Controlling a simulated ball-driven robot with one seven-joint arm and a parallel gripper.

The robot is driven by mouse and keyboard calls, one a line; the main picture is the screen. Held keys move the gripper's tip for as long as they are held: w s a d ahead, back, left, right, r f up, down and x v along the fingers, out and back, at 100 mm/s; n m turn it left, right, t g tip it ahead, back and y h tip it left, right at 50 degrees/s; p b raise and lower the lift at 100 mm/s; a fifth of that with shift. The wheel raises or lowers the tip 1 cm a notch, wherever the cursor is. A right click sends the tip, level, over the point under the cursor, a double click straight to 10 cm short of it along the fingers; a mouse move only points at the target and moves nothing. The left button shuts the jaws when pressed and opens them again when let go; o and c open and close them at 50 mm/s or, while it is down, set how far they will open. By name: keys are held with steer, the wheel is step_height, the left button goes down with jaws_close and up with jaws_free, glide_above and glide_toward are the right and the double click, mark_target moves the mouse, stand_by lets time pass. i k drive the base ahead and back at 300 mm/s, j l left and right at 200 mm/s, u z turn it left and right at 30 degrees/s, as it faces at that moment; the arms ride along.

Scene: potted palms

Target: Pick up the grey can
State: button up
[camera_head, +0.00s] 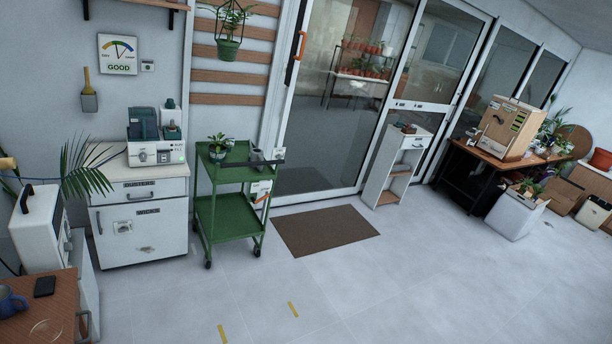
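A small grey can-like object (257,154) stands on the top shelf of the green cart (238,175), towards its right end. It is too small in the picture to be sure that it is the grey can. A potted plant (219,146) stands at the left of the same shelf. A second small pale object (278,153) is at the cart's right edge. My gripper is not in view.
A white cabinet (140,222) with a machine on top stands left of the cart. A brown mat (325,230) lies before the glass door. A wooden table (45,310) fills the lower left corner. The pale floor (400,285) in front is clear.

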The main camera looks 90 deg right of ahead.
mark_target(255, 154)
steer(key=z, duration=2.2)
steer(key=i+j+u, duration=0.25)
steer(key=i, duration=0.4)
steer(key=i+u, duration=0.3)
steer(key=i, duration=0.35)
steer(key=i+z, duration=0.1)
steer(key=i, duration=1.8)
